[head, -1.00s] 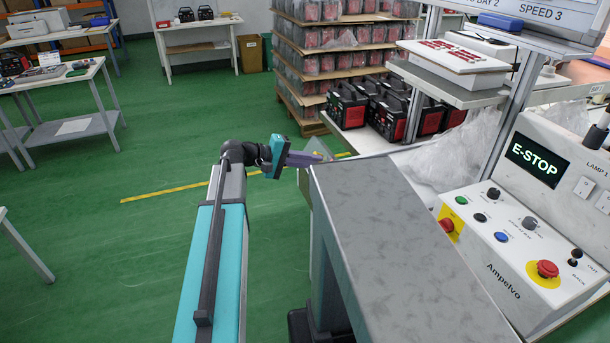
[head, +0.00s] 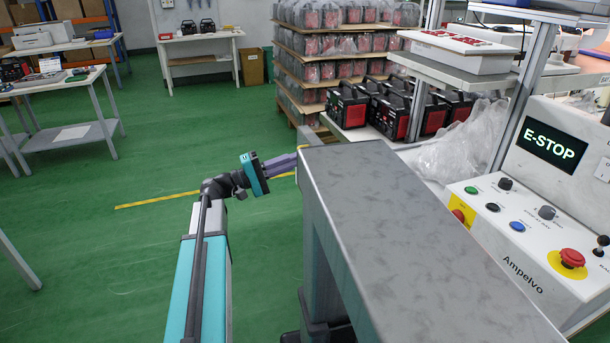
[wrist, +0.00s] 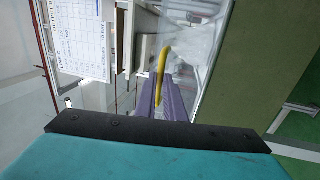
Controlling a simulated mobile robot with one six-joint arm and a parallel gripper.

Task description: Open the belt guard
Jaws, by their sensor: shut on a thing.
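My gripper (head: 294,163) is at the far left corner of a long grey-topped block (head: 390,225) in the head view. Its purple fingers point right, and their tips are partly hidden at the corner. In the wrist view the purple fingers (wrist: 171,100) are shut on a curved yellow handle (wrist: 162,66). A clear, see-through panel (wrist: 195,45) shows behind the handle. It looks like the belt guard, but its edges and hinge are hard to make out. The guard cannot be made out in the head view.
A control panel (head: 520,245) with a red stop button (head: 571,258) and an E-STOP display (head: 549,146) stands at the right. Crumpled clear plastic (head: 450,145) and black-red machines (head: 395,105) lie behind the block. Green floor (head: 120,250) at the left is open.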

